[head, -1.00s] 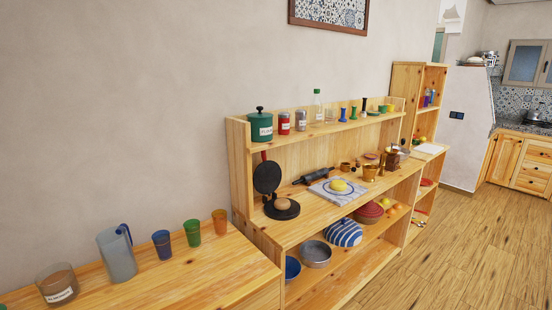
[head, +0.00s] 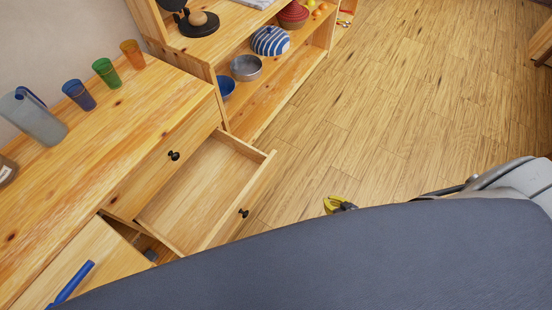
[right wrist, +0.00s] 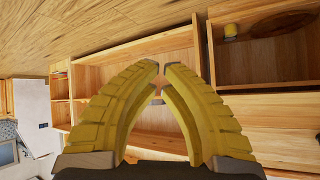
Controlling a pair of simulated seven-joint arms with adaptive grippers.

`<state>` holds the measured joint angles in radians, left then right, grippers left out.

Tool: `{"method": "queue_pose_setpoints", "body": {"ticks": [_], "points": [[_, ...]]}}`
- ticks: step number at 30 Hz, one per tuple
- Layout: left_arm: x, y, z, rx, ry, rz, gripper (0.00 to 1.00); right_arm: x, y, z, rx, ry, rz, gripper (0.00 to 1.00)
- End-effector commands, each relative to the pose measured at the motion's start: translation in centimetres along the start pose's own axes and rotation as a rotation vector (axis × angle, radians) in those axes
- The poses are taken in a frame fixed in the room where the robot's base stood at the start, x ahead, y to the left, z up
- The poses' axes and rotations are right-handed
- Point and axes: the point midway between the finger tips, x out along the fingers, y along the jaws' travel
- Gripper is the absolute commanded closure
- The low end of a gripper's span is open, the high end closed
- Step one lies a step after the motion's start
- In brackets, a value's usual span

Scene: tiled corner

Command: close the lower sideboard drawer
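The lower sideboard drawer (head: 206,184) is pulled out in the head view. It looks empty, and its front panel bears a round black knob (head: 244,212). The closed upper drawer (head: 150,175) is above it. My right gripper (head: 338,203) is small and yellow, to the right of the drawer front and apart from it, over the floor. In the right wrist view its curved fingers (right wrist: 160,72) nearly meet at the tips, with nothing seen between them. My left gripper is not in view.
The sideboard top (head: 110,135) holds a pitcher (head: 33,119) and coloured cups. A pale wooden panel (head: 90,255) with a blue bar (head: 72,284) is at lower left. The shelf unit with bowls stands behind. The wood floor (head: 400,110) at right is clear. My grey body hides the bottom.

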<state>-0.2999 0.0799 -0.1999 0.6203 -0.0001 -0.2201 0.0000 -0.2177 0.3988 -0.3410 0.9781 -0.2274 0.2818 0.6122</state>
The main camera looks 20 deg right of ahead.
Motion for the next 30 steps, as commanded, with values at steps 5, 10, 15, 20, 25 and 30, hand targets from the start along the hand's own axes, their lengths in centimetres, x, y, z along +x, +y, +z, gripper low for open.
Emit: {"method": "queue_pose_setpoints", "body": {"ticks": [5,10,15,20,25,30], "points": [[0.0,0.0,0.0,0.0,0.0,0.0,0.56,-0.6,-3.6,-9.2,0.309,0.181,-0.24,1.0],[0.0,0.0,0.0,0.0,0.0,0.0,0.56,-2.8,-7.9,-14.8,0.623,0.227,-0.5,1.0],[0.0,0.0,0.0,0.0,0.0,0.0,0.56,-4.8,-11.1,-17.8,0.895,0.196,-0.704,1.0],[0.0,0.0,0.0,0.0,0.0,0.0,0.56,-5.8,-12.0,-18.8,1.067,0.148,-0.802,1.0],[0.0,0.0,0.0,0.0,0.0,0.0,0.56,-6.0,-12.2,-19.1,1.15,0.12,-0.831,1.0],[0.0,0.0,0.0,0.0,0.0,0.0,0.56,-5.1,-12.8,-19.8,1.164,0.116,-0.834,1.0]]}}
